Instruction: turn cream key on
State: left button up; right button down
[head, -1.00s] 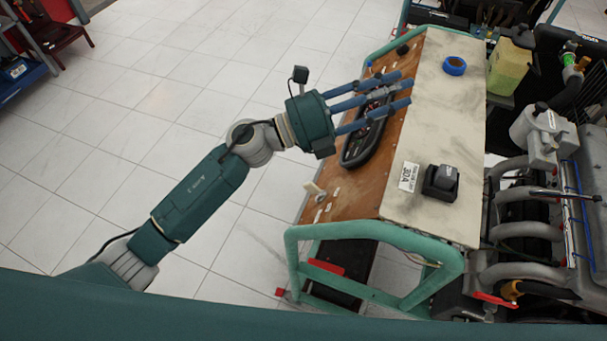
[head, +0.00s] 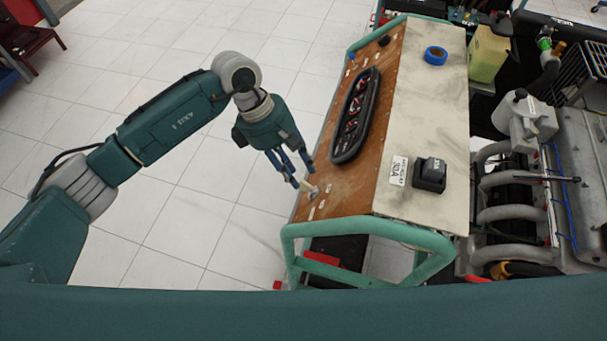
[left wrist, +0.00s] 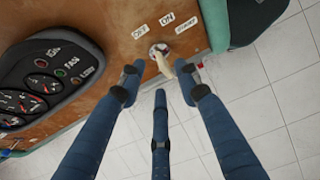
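The cream key (head: 305,186) sticks out of its round metal switch on the lower left of the brown wooden panel (head: 335,198). In the left wrist view the key (left wrist: 162,63) stands by the OFF, ON and a third, blurred label. My left gripper (head: 297,182) is at the key, its blue fingers pointing at the panel. In the left wrist view the fingers of my left gripper (left wrist: 158,83) are spread, with the key's head between the two outer tips; a gap shows on each side. I cannot tell whether any finger touches it. My right gripper is out of view.
A black gauge cluster (head: 355,115) sits on the panel above the switch. A green tube frame (head: 370,232) borders the panel's near end. A black box (head: 430,174) and blue tape roll (head: 435,55) are on the pale top. Open tiled floor lies left.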

aim_at(304, 181)
pick_arm(q)
jog(key=shift+p+x, duration=0.6)
jog(key=shift+x, duration=1.75)
grip_shut()
